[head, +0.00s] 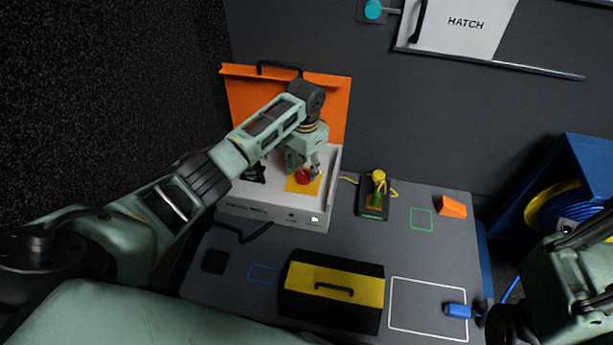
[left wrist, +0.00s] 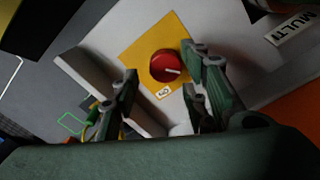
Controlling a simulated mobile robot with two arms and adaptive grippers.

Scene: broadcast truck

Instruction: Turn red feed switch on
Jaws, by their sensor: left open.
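The red feed switch (head: 303,176) is a round red knob on a yellow square plate (head: 313,187), on top of a white box (head: 262,210) at the back of the table. In the left wrist view the red knob (left wrist: 166,66) shows a pale mark toward its right side, and a small label lies below it. My left gripper (head: 306,172) is over the plate, close to the knob. In the left wrist view its fingers (left wrist: 160,90) are spread apart, open and empty. I cannot tell whether a finger touches the knob. Part of my right arm shows at the right edge; its fingers do not show clearly.
An orange lid (head: 240,100) stands open behind the box. A yellow and black case (head: 332,285) sits in front. A small device with a yellow knob (head: 378,177), an orange wedge (head: 451,207) and a blue item (head: 458,311) lie to the right. The table's middle right is clear.

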